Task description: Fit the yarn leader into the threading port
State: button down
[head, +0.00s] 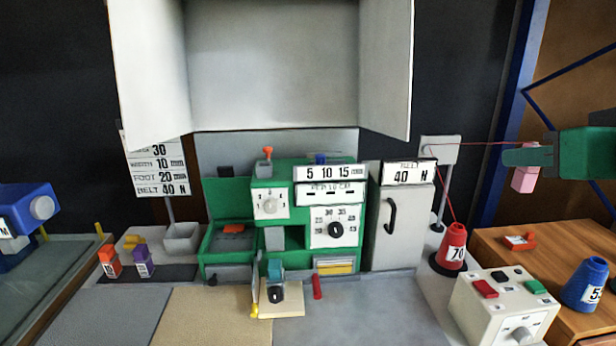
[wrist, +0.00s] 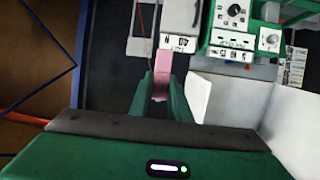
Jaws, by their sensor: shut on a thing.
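My gripper (head: 528,157) is at the right of the head view, raised above the wooden table. It is shut on the pink yarn leader (head: 525,180), which hangs below the fingers. In the wrist view the pink leader (wrist: 163,68) sits between the green fingers (wrist: 163,90) and sticks out past their tips. A red yarn runs from the red cone (head: 454,247) up to a pale guide plate (head: 440,149) and across to my gripper. The green binding machine (head: 290,213) stands well to the left, apart from the leader. I cannot make out which opening is the threading port.
A grey cabinet marked "40 N" (head: 402,225) stands between the machine and the red cone. A white control box (head: 503,307) and a blue cone (head: 586,285) are at the lower right. A large pale open hood (head: 272,65) hangs above the machine.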

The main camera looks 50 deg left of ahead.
aim_at(266, 175)
jog(key=z, duration=2.2)
jog(key=k, duration=1.55)
jog(key=u, duration=2.4)
